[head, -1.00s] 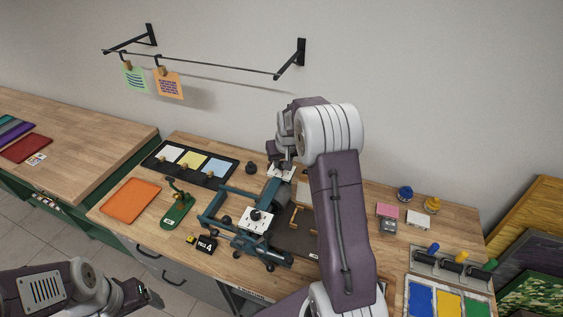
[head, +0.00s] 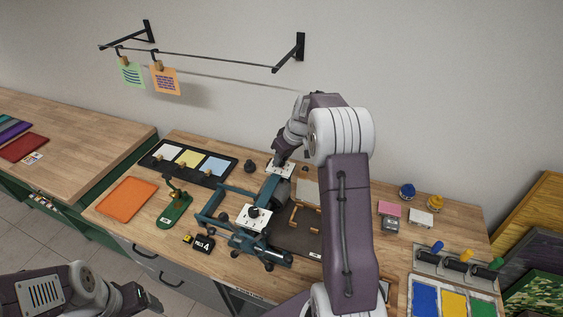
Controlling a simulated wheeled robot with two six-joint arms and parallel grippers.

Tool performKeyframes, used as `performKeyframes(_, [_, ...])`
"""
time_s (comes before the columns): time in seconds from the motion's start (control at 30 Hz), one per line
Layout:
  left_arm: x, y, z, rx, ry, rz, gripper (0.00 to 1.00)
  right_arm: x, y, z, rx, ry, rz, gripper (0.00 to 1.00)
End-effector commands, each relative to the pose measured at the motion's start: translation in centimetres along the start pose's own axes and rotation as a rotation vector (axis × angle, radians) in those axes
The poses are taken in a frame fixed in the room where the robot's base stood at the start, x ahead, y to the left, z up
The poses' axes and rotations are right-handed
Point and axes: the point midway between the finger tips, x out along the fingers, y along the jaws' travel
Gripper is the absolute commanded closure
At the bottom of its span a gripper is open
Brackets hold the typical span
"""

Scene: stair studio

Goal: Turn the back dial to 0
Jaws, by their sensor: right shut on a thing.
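The press (head: 240,234) is a teal frame on the wooden bench, with a white dial plate at each end. The front dial (head: 254,216) has a dark knob on its white plate and stands free. The back dial's white plate (head: 287,172) shows beneath my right gripper (head: 279,162). That gripper points down and is shut on the back dial's knob, which its fingers mostly hide. The dial's marks are too small to read. My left gripper (head: 143,297) is low at the left, away from the press; its jaws are too unclear to judge.
A small black block marked 4 (head: 204,244) and a green stand (head: 175,208) are left of the press. An orange sheet (head: 127,199) and a black tray (head: 157,168) of coloured cards lie further left. Ink trays (head: 452,302) are at the right. A rail (head: 190,62) hangs above.

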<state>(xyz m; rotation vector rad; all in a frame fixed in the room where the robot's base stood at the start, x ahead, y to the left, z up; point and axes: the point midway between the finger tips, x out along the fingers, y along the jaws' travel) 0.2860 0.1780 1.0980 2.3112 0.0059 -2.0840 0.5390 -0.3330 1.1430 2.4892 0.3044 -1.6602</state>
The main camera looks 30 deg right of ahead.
Motion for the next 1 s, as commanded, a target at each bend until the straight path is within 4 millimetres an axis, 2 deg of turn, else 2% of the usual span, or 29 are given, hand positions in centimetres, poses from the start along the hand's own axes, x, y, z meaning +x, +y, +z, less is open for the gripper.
performKeyframes(0.2, [0.8,0.0,0.1,0.0,0.0,0.0,0.21,0.2,0.2,0.1,-0.187,-0.001,-0.08,1.0])
performKeyframes(0.47, [0.1,0.0,0.0,0.0,0.0,0.0,0.21,-0.1,0.3,-0.1,-0.416,-0.003,-0.176,1.0])
performKeyframes(0.67, [-1.3,0.0,-0.1,0.0,0.0,0.0,0.21,-0.2,0.4,-0.1,-0.593,-0.003,-0.25,1.0])
performKeyframes(1.0, [-5.1,0.1,-0.5,0.0,0.0,0.0,0.21,-0.4,0.5,-0.3,-0.878,-0.005,-0.368,1.0])
